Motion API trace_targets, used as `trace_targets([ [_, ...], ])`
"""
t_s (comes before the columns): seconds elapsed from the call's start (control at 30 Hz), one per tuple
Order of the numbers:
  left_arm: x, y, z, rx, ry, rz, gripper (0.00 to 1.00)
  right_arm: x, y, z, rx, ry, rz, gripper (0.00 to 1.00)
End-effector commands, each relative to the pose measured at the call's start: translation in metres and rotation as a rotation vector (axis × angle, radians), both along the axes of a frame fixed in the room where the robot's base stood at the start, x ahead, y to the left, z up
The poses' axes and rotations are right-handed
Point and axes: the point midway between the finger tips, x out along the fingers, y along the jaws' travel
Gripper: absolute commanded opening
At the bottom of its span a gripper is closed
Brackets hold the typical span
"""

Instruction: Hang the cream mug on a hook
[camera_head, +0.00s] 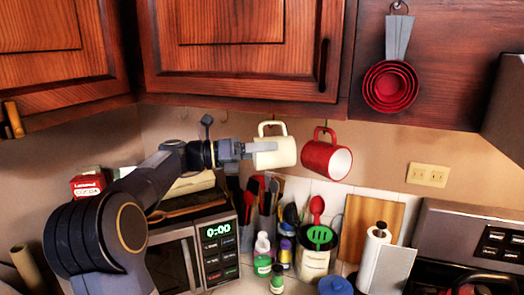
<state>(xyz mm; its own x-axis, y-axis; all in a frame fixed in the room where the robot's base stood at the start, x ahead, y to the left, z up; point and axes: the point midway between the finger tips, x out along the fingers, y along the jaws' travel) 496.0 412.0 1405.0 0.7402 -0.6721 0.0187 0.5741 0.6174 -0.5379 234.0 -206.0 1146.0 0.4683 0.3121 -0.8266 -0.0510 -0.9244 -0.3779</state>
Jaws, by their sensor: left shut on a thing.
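The cream mug (282,155) is below the underside of the upper cabinet, tilted, with its handle at the top. My left gripper (262,147) comes in from the left and is shut on the mug's left side. The top of the handle is close to the cabinet's lower edge; I cannot tell whether it is around or touching a hook. A red mug (320,155) hangs from a hook (325,123) just to the right, very near the cream mug. My right gripper is not in view.
Thin empty hooks (223,116) show under the cabinet (235,75) to the left. Red measuring cups (391,87) hang at the upper right. Below are a microwave (218,250), a utensil crock (315,262), bottles and a paper towel roll (374,255).

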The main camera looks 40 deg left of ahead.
Motion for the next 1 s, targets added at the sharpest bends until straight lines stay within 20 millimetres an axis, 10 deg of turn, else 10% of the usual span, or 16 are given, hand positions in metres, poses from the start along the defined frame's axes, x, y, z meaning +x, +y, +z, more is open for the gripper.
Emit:
trace_targets([
  [0.03,0.0,0.0,0.001,0.0,-0.002,0.0,0.37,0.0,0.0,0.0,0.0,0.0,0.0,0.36],
  [0.07,0.0,0.0,0.001,0.001,-0.002,0.0,0.72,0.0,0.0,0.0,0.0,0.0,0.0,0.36],
  [0.23,0.0,0.0,0.001,0.0,-0.002,0.0,0.94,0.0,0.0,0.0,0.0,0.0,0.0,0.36],
  [1.0,-0.05,0.047,-0.002,0.001,-0.001,0.004,0.95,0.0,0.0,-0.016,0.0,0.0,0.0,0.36],
])
